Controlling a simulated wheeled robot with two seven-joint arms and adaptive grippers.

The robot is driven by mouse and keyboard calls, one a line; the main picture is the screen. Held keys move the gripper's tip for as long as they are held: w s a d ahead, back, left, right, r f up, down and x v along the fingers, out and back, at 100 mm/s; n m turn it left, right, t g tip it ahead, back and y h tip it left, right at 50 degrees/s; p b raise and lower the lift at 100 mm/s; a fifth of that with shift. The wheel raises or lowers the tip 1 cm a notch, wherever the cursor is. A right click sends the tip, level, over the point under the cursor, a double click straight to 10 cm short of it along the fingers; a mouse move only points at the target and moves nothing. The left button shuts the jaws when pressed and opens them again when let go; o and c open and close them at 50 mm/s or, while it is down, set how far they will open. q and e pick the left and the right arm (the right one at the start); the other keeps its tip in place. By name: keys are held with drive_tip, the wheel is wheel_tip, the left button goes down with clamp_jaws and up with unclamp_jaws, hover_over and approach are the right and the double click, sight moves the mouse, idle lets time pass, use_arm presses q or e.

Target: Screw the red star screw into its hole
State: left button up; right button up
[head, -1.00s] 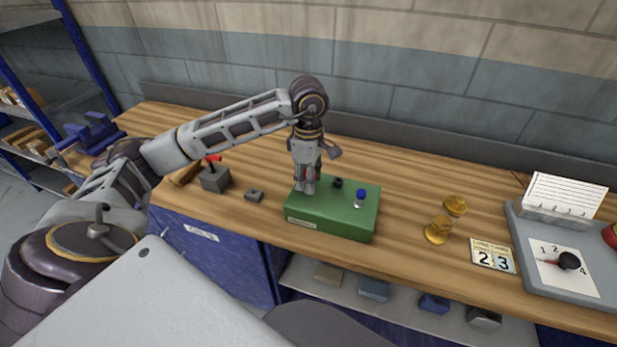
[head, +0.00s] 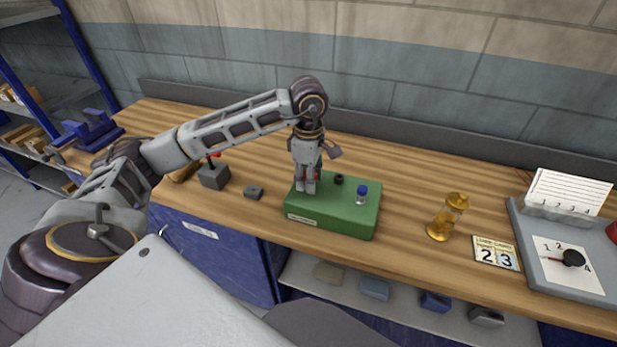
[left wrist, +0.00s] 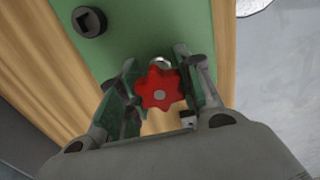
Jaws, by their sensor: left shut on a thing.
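The red star screw (left wrist: 159,89) is between the fingers of my left gripper (left wrist: 160,92), seen from above in the left wrist view. In the head view my left gripper (head: 306,186) points down over the left part of the green block (head: 333,225), and a bit of red shows between its fingers. The gripper is shut on the screw. A pale round rim shows just beyond the star head in the left wrist view; how deep the screw sits is hidden. My right gripper is in neither view.
The block also bears a black socket (head: 338,180) and a blue-capped piece (head: 361,195). A grey switch box (head: 214,177) and a small grey block (head: 254,192) lie left. Brass pieces (head: 440,229), a number card (head: 496,253) and a dial panel (head: 565,268) are right.

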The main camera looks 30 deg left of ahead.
use_arm(q)
drive_tip(key=shift+f+m+b, duration=0.1)
drive_tip(key=shift+m+b, duration=0.75)
drive_tip(key=shift+m, duration=0.35)
drive_tip(key=shift+m+b, duration=0.5)
drive_tip(key=shift+m, duration=0.3)
drive_tip(key=shift+m, duration=0.3)
drive_tip(key=shift+m+b, duration=1)
drive_tip(key=shift+m, duration=0.4)
drive_tip(key=shift+a+m+b, duration=0.1)
drive_tip(key=shift+m+b, duration=0.2)
drive_tip(key=shift+m, duration=0.5)
